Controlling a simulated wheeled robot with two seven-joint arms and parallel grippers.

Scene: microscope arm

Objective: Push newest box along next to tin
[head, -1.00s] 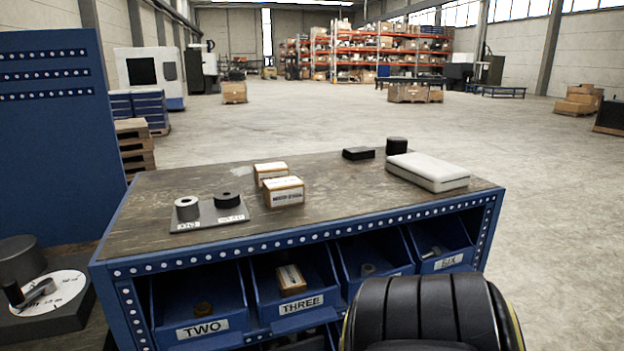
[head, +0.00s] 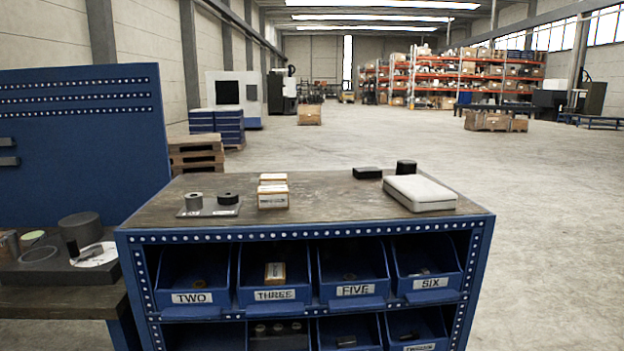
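Two small cream and brown boxes stand on the bench top (head: 330,205), left of its middle. The front box (head: 273,200) has a printed label, and the back box (head: 273,179) stands close behind it, partly hidden. I cannot read which is newest. A pale, flat, rounded case (head: 420,193), which looks like the tin, lies near the bench's right end. A wide bare stretch of top lies between the boxes and the case. Neither of my grippers is in view.
A grey plate (head: 210,211) with a grey ring (head: 194,202) and a black ring (head: 228,198) lies left of the boxes. A flat black block (head: 367,173) and a black cylinder (head: 406,167) stand behind the case. Labelled blue bins (head: 358,272) fill the shelves below.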

